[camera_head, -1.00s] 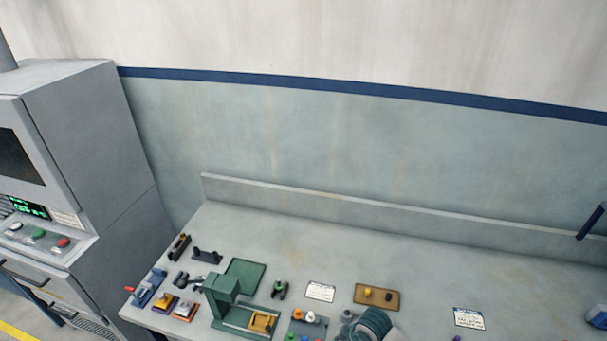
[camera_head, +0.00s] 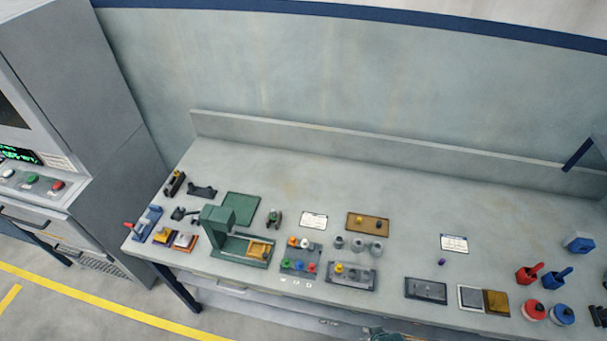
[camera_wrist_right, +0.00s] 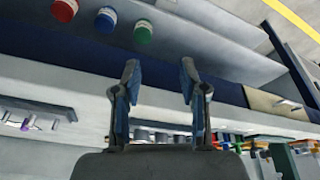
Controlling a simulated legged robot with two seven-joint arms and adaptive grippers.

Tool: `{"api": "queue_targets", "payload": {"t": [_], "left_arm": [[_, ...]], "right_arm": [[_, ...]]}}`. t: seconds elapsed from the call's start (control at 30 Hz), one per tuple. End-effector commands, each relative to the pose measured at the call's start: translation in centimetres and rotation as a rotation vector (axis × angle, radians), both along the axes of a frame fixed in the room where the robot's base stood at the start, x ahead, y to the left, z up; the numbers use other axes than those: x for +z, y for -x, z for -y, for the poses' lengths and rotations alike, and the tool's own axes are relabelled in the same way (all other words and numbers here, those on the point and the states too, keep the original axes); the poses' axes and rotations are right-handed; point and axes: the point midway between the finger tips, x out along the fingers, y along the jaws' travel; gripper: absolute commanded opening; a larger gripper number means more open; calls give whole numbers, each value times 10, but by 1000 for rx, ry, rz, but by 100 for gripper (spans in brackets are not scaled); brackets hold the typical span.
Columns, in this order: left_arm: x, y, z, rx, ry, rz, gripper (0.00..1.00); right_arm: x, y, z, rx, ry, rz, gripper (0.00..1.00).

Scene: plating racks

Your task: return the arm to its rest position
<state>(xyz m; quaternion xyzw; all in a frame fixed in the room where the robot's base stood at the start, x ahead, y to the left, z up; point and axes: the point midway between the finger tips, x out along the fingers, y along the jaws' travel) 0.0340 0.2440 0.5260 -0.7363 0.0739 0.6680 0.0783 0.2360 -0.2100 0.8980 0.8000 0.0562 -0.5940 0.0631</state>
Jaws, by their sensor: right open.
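My right gripper (camera_wrist_right: 160,75) shows in the right wrist view with its two fingers spread apart and nothing between them. In the head view only a small dark greenish piece, possibly my right arm, shows at the bottom edge, right of centre. My left gripper is in neither view. The grey workbench (camera_head: 300,165) stretches across the head view.
A green press-like fixture (camera_head: 218,222) stands on the bench's left part. A tray of coloured pieces (camera_head: 300,258), a brown tray (camera_head: 367,224) and red and blue holders (camera_head: 527,274) lie further right. A grey machine cabinet (camera_head: 75,110) stands at left.

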Motion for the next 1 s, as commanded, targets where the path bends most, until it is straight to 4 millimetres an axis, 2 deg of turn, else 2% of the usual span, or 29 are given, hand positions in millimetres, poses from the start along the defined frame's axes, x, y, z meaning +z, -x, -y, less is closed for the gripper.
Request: {"api": "queue_targets", "payload": {"t": [0.03,0.17,0.27,0.37,0.47,0.5,0.6,0.7,0.83,0.9,1.0], "left_arm": [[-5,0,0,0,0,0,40],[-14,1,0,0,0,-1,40],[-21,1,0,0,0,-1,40],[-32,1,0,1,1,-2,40],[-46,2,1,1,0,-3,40],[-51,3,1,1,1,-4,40],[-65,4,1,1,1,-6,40],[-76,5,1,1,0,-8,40],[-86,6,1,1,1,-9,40],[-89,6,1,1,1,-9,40],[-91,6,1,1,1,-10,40]], "right_arm": [[-22,-1,-1,1,0,-11,43],[-73,-3,-2,6,1,-30,43],[-121,0,-2,9,1,-47,43],[-181,9,-2,13,2,-69,43],[-256,30,1,18,6,-98,43],[-286,42,3,21,7,-110,43],[-353,80,9,27,11,-139,43],[-405,123,16,33,14,-165,43],[-444,170,25,38,18,-189,43],[-455,188,28,41,19,-196,43],[-461,202,31,43,20,-201,43]]}}
